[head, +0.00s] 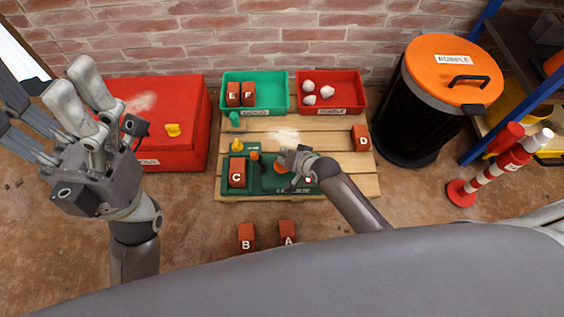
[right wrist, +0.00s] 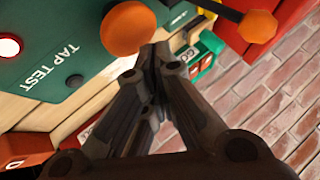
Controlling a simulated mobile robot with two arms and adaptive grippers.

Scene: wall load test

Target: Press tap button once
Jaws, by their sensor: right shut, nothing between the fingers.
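The orange round tap button (head: 281,168) sits on the green test station (head: 262,180), partly hidden by my right gripper in the head view. In the right wrist view the button (right wrist: 128,28) shows large on the green panel lettered "TAP TEST" (right wrist: 60,68). My right gripper (head: 288,157) is shut and empty. Its fingertips (right wrist: 160,50) appear just beside the button's edge in the wrist view; I cannot tell whether they touch it. My left gripper (head: 62,95) is open and empty, raised at the left, far from the station.
An orange-knobbed lever (head: 254,155) and brick C (head: 237,173) are on the station's left part. Brick D (head: 360,137) lies on the pallet at right. Green bin (head: 254,110) and red bin (head: 331,110) stand behind. Bricks B (head: 246,237) and A (head: 287,233) are in front.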

